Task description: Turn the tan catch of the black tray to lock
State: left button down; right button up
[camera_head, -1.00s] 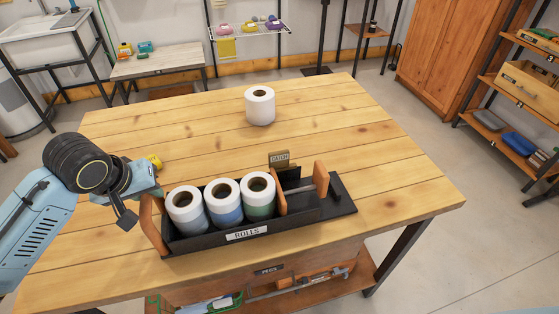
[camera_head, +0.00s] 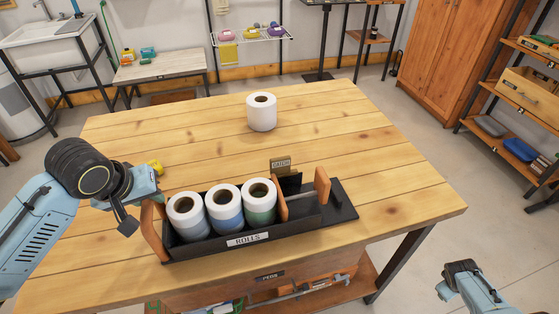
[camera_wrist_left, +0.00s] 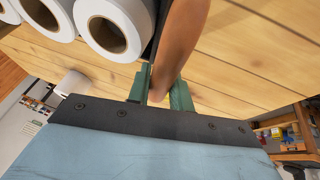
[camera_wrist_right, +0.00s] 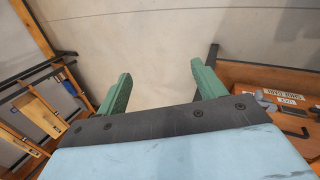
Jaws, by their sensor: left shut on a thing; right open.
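The black tray (camera_head: 340,212), labelled ROLLS, sits on the wooden table and holds three rolls on its left side. A tan plate marked CATCH (camera_head: 281,163) stands upright at its back edge. An orange-brown end piece (camera_head: 153,236) rises at the tray's left end. My left gripper (camera_head: 150,198) is shut on this end piece, which shows between its green fingers in the left wrist view (camera_wrist_left: 172,50). My right gripper (camera_head: 463,268) is open and empty, beyond the table's right side; its spread fingers show in the right wrist view (camera_wrist_right: 160,78).
A loose white roll (camera_head: 262,113) stands at the back of the table (camera_head: 400,165). A yellow item (camera_head: 155,167) lies behind my left gripper. The table is clear to the right of the tray. A shelf (camera_head: 505,105) stands at far right.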

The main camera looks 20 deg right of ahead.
jog(key=w+d+r+m+h, duration=0.1)
jog(key=w+d+r, duration=0.3)
jog(key=d+r, duration=0.55)
jog(key=w+d+r, duration=0.3)
jog(key=d+r, duration=0.5)
jog(key=r, duration=0.3)
jog(key=w+r+n+t, duration=0.1)
jog(key=w+r, duration=0.4)
jog(key=r, duration=0.4)
jog(key=w+a+r+n+t+y, duration=0.1)
jog(key=w+a+r+n, duration=0.3)
jog(key=w+a, duration=0.35)
jog(key=w+a+r+n+t+y, duration=0.1)
jog(key=w+a+r+n+t, duration=0.1)
jog(key=w+a+r+n, duration=0.35)
jog(key=w+a+r+n+t+y, duration=0.1)
jog(key=w+a+r+n, duration=0.15)
jog(key=w+a, duration=0.45)
jog(key=w+a+r+n+y, duration=0.1)
jog(key=w+a+n, duration=0.3)
jog(key=a, duration=0.6)
jog(key=n+y, duration=0.2)
jog(key=n, duration=1.6)
send_near(280, 158)
jog(key=w, duration=0.1)
jog(key=shift+g, duration=0.4)
jog(key=x, duration=1.1)
jog(key=shift+f, duration=0.35)
